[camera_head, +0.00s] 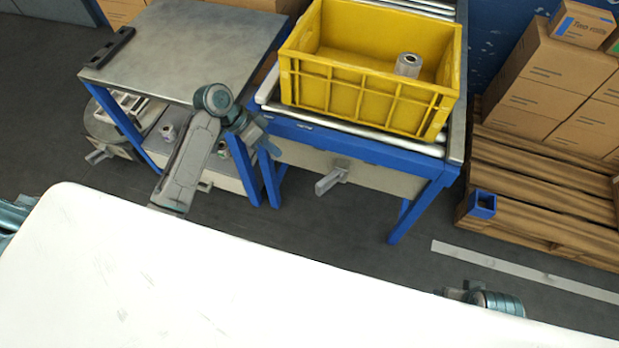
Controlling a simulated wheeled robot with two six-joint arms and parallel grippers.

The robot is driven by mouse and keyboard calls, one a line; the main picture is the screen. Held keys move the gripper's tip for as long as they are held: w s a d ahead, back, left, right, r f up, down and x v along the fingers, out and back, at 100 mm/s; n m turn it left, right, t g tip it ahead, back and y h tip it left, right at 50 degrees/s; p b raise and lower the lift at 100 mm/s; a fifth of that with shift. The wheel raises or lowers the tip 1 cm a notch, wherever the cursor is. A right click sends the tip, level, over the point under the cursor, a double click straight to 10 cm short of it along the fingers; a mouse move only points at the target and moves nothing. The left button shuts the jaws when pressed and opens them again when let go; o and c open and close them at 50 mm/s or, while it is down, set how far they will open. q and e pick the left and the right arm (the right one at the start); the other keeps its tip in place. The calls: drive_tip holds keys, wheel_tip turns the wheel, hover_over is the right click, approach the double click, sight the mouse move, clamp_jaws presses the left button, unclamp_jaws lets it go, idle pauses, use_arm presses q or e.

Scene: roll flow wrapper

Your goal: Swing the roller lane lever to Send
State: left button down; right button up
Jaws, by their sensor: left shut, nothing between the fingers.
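The roller lane (455,118) is a blue-framed stand with metal rollers. A short pale grey lever (329,181) sticks out from its front panel, tilted down to the left. No Send marking can be read. My left gripper (262,138) is shut and empty at the lane's front left corner, above and to the left of the lever, apart from it. My left forearm covers part of the table beside it. At the bottom right, part of my right arm's end (485,299) shows behind my white body; its fingers cannot be made out.
A yellow crate (365,92) with a grey roll (408,65) inside sits on the rollers. A metal-topped table (185,50) stands to the left, with a dark bar (108,48) on it. Cartons on a pallet (545,200) are at right. Floor in front of the lane is clear.

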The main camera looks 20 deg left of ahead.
sight(331, 180)
use_arm(q)
drive_tip(key=b+x, duration=0.1)
drive_tip(key=x, duration=1.4)
drive_tip(key=shift+d+f+b, duration=0.2)
drive_tip(key=shift+f+b, duration=0.1)
drive_tip(key=shift+f, duration=0.1)
use_arm(e)
drive_tip(key=shift+t, duration=0.4)
drive_tip(key=v, duration=0.4)
drive_tip(key=shift+w+a+r, duration=0.1)
drive_tip(key=shift+r, duration=0.4)
use_arm(q)
drive_tip(key=shift+s+d, duration=0.1)
